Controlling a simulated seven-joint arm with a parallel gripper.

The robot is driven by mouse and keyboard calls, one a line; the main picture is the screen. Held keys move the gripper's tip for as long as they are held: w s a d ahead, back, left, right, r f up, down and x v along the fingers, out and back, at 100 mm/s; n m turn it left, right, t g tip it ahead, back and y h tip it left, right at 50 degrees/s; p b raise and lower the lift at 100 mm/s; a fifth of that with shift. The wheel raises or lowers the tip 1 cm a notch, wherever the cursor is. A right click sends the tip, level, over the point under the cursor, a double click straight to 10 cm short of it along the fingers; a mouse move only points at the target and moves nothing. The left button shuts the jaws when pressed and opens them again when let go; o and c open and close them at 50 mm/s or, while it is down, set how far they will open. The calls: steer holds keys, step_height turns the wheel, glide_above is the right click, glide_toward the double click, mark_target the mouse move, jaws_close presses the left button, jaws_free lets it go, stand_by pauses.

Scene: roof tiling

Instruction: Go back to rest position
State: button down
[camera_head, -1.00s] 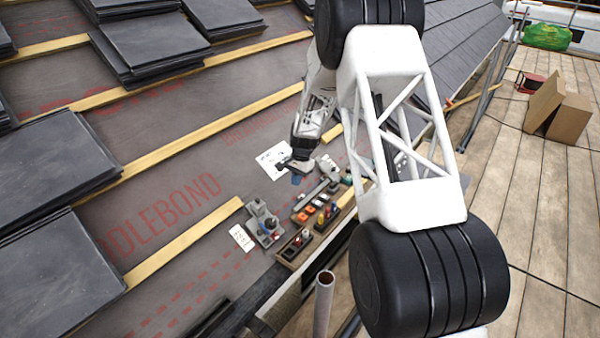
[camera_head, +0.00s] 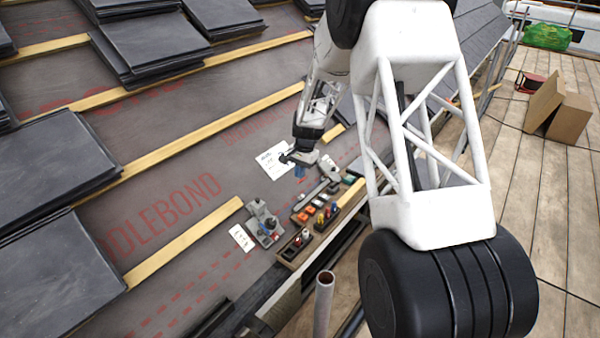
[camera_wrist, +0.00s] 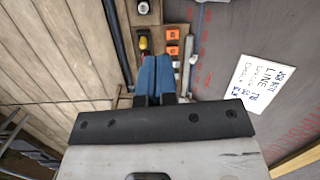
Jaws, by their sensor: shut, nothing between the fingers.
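My gripper (camera_head: 299,171) hangs above the roof membrane near a tool tray, small in the head view, with its blue fingertips pointing down. In the wrist view the two blue fingers (camera_wrist: 156,78) lie side by side, closed, with nothing held between them. Part of the tray behind the fingers is hidden in the wrist view. My white lattice arm covers the right middle of the head view.
The tool tray (camera_head: 287,254) holds orange, yellow and red items. A grey device (camera_head: 263,223) and paper notes (camera_head: 241,238) lie beside it. Slate stacks (camera_head: 55,155) and timber battens (camera_head: 185,241) cover the roof at left. Cardboard boxes (camera_head: 570,119) stand on the planks at right.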

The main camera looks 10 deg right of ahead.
steer(key=shift+r, duration=0.1)
steer(key=s+d+r+n+t, duration=0.2)
steer(key=s+d+r+n, duration=0.15)
steer(key=s+r, duration=1.85)
steer(key=s+d+r+n+h, duration=0.1)
steer(key=s+d+r+n, duration=0.1)
steer(key=s, duration=1.4)
steer(key=s+d+r+n+t+h, duration=0.1)
steer(key=s+d+r, duration=0.1)
steer(key=s, duration=1.3)
steer(key=shift+s+r+n+t, duration=0.3)
steer(key=shift+s+n, duration=0.05)
steer(key=shift+s, duration=0.05)
